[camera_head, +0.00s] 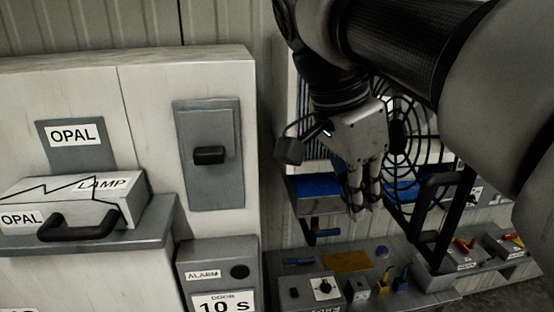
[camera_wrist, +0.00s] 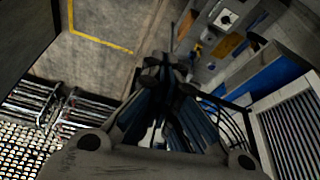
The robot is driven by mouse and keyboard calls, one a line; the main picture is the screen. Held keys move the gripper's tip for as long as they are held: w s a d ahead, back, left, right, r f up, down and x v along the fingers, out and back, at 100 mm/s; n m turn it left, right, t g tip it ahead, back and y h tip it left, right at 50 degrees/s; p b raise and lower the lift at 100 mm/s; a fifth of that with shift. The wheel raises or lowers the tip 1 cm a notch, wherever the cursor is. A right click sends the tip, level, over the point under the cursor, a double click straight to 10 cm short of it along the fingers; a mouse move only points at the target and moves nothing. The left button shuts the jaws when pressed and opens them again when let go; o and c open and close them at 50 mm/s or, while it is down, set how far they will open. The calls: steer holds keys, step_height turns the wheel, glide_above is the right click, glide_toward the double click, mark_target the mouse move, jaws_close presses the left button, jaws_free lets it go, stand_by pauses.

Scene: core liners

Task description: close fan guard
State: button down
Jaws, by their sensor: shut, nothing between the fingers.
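The fan guard (camera_head: 408,128), a round black wire grille, shows in the head view behind and to the right of my gripper. My arm hides part of it, and I cannot tell how far it stands open. In the wrist view, dark curved wires of what looks like the guard (camera_wrist: 236,122) show to the right of the fingers. My gripper (camera_head: 362,210) points down in front of the left part of the guard. It is shut and empty. In the wrist view its fingertips (camera_wrist: 165,70) are together. I cannot tell whether it touches the guard.
A console (camera_head: 350,262) with switches and knobs lies below. A black bar frame (camera_head: 428,205) stands right of my gripper. A cabinet (camera_head: 238,120) with a black-handled panel stands left. The wrist view shows open floor (camera_wrist: 100,75).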

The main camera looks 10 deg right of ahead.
steer(key=w+d+f, duration=0.1)
steer(key=d+f, duration=0.6)
steer(key=f, duration=0.1)
steer(key=shift+w+d+f+m+p, duration=0.15)
steer(key=shift+w+d+m+p, duration=0.05)
steer(key=shift+m+p, duration=0.2)
stand_by(0.3)
